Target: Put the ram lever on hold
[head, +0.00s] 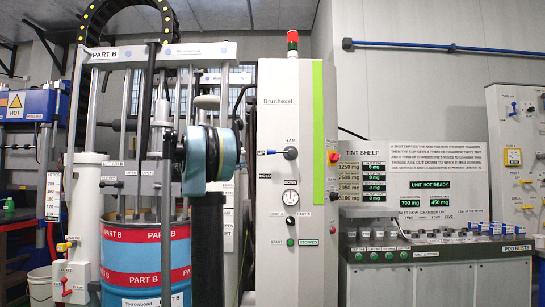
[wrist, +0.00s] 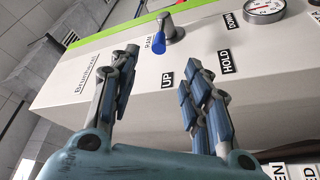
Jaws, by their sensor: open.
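The ram lever (head: 290,153) is on the upper front of the pale cabinet. Its blue handle end points left to the UP label (head: 271,152). The HOLD label (head: 265,176) is below left of the pivot, and DOWN (head: 290,182) is below it. In the wrist view the lever's blue handle (wrist: 158,45) is beyond my gripper (wrist: 162,57), between the lines of its two fingers. My gripper is open and empty, and its fingers look apart from the lever. In the wrist view UP (wrist: 167,79) and HOLD (wrist: 226,61) also show.
Below the lever are a gauge (head: 291,197) and a green start button (head: 290,242). A red emergency knob (head: 333,156) is on the cabinet's side. A red and blue drum (head: 145,262) stands left, and the tint shelf bench (head: 435,275) stands right.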

